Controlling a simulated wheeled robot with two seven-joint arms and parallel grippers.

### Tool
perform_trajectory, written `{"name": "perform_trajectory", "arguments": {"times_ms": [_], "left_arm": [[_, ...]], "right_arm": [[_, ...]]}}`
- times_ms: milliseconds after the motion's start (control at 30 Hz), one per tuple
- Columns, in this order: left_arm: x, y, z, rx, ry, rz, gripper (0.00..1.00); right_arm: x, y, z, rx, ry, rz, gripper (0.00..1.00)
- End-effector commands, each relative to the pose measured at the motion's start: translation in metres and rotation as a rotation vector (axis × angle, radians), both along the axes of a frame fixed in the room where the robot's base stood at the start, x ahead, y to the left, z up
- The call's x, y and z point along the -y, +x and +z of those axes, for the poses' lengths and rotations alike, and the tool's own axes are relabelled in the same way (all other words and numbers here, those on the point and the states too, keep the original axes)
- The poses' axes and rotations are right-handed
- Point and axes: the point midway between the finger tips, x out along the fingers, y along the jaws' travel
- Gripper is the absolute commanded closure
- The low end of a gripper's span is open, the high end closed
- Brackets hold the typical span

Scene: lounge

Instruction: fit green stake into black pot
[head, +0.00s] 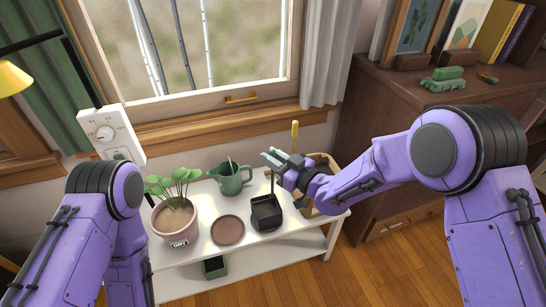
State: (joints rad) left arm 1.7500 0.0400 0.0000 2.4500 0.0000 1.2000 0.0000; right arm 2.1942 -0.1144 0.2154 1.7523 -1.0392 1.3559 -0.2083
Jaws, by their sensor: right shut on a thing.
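The black pot (266,225) is a small square pot on the white bench, right of the brown saucer. My right gripper (272,158) is above the pot and is shut on a thin, dark, upright piece (272,181), which seems to be the green stake. Its lower end comes down at the back of the pot; I cannot tell whether it is inside the pot or behind it. My left arm comes in at the left and runs out of the bottom of the picture, so its gripper is hidden.
On the white bench (306,246) stand a potted plant (178,228), a brown saucer (228,230) and a green watering can (231,178). A wooden crate (325,162) and a yellow stake (295,134) are behind my right gripper. A dark green pot (214,268) is on the lower shelf.

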Motion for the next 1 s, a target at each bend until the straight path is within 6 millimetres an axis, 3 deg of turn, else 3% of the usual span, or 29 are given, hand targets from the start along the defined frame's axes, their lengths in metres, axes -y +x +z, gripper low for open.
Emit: {"name": "perform_trajectory", "arguments": {"times_ms": [567,600,700,1000], "left_arm": [[0.000,0.000,-0.010,0.000,0.000,0.000,0.56],[0.000,0.000,-0.010,0.000,0.000,0.000,0.56],[0.000,0.000,-0.009,0.000,0.000,0.000,0.56],[0.000,0.000,-0.009,0.000,0.000,0.000,0.56]], "right_arm": [[0.000,0.000,-0.013,0.000,0.000,0.000,1.00],[0.000,0.000,-0.013,0.000,0.000,0.000,0.75],[0.000,0.000,-0.012,0.000,0.000,0.000,0.48],[0.001,-0.001,-0.012,0.000,0.000,0.000,0.48]]}}
